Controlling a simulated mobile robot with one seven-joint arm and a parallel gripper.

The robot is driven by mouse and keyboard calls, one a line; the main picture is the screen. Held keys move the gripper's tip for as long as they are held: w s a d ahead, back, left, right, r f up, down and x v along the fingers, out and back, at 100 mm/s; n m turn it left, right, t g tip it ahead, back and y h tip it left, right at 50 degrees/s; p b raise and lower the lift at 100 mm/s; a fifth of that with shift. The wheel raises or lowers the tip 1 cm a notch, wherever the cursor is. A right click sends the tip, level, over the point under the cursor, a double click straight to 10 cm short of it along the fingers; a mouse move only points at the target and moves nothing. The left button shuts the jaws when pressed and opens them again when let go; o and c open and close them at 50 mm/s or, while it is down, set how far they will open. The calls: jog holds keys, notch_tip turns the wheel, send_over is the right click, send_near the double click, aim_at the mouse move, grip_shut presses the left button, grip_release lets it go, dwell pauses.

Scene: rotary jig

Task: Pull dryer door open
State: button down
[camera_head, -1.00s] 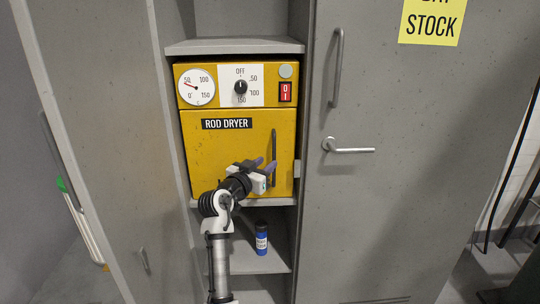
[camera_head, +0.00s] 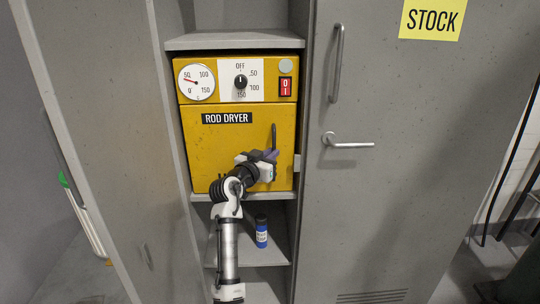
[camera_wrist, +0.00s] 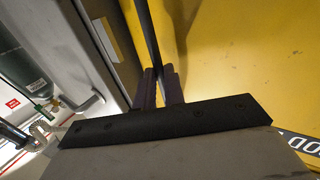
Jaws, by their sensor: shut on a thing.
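The yellow rod dryer (camera_head: 215,155) sits on a shelf in the grey cabinet. Its door, marked ROD DRYER, looks closed in the head view. A dark vertical handle (camera_head: 274,134) is on the door's right side. My gripper (camera_head: 271,156) is at the handle, covering its lower part. In the wrist view the handle bar (camera_wrist: 147,35) runs down between the two purple-grey fingers of my gripper (camera_wrist: 160,85), which are shut on it. The yellow door face (camera_wrist: 240,60) is beside the fingers.
A blue bottle (camera_head: 261,232) stands on the shelf below the dryer. The right grey cabinet door (camera_head: 400,190) with its lever handle stands close to the dryer's right side. The left cabinet door (camera_head: 90,130) stands open. The control panel (camera_head: 240,82) is above the dryer door.

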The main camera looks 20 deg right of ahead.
jog(key=s+a+m+g+h+b, duration=0.2)
jog(key=s+a+g+b, duration=0.1)
jog(key=s+a+b, duration=0.5)
jog(key=shift+s+a+m+g, duration=0.4)
jog(key=shift+s+a, duration=0.4)
jog(key=shift+a, duration=0.4)
jog(key=c, duration=1.5)
grip_release()
jog(key=shift+w+a, duration=0.15)
jog(key=shift+a, duration=0.05)
jog(key=shift+d, duration=0.1)
jog(key=shift+d+h, duration=0.1)
jog(key=shift+h, duration=0.2)
